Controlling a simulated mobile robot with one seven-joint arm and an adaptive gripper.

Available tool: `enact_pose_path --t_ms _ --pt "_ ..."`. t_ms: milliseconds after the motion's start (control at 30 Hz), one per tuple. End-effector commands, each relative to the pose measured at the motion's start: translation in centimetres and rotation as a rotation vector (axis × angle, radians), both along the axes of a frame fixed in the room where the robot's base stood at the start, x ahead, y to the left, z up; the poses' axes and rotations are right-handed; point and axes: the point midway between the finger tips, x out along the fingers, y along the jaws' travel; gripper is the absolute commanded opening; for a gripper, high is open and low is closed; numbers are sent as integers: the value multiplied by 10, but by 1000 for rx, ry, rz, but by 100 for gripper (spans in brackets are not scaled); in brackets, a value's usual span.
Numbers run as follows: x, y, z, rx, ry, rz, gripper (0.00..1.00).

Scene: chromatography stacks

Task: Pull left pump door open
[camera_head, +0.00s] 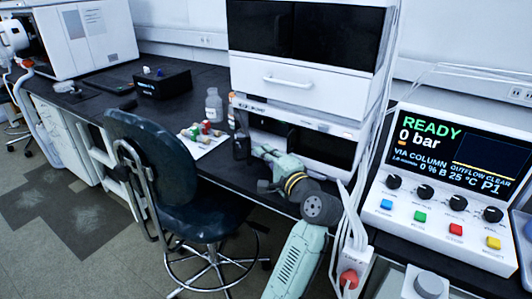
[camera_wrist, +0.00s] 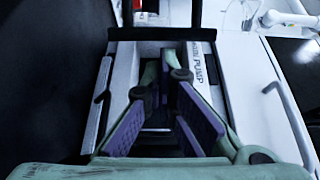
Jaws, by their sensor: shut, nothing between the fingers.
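The pump unit (camera_head: 322,127) is the white module low in the bench stack, with dark front areas. Its printed PUMP label (camera_wrist: 198,65) runs sideways in the wrist view, beside my fingers. My gripper (camera_head: 275,158) is in front of the left part of the pump front. My fingers and arm hide part of the front, so the door's angle is unclear.
A blue chair (camera_head: 170,165) stands left of my arm. A drawer unit (camera_head: 300,88) sits above the pump. Vials on white paper (camera_head: 203,142) and a clear bottle (camera_head: 213,105) are left of the stack. A control console (camera_head: 455,180) and cables (camera_head: 365,140) are at right.

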Motion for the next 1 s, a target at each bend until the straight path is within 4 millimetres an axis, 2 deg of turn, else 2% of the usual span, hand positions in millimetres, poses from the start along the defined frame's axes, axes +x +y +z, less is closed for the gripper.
enact_pose_path --t_ms 367,533,767,1000 --pt "-7 16 0 -4 0 -71 0" --pt "-13 34 0 -3 1 -126 0" --pt "-20 76 1 -2 1 -123 0" --pt "-18 120 2 -1 0 -123 0"
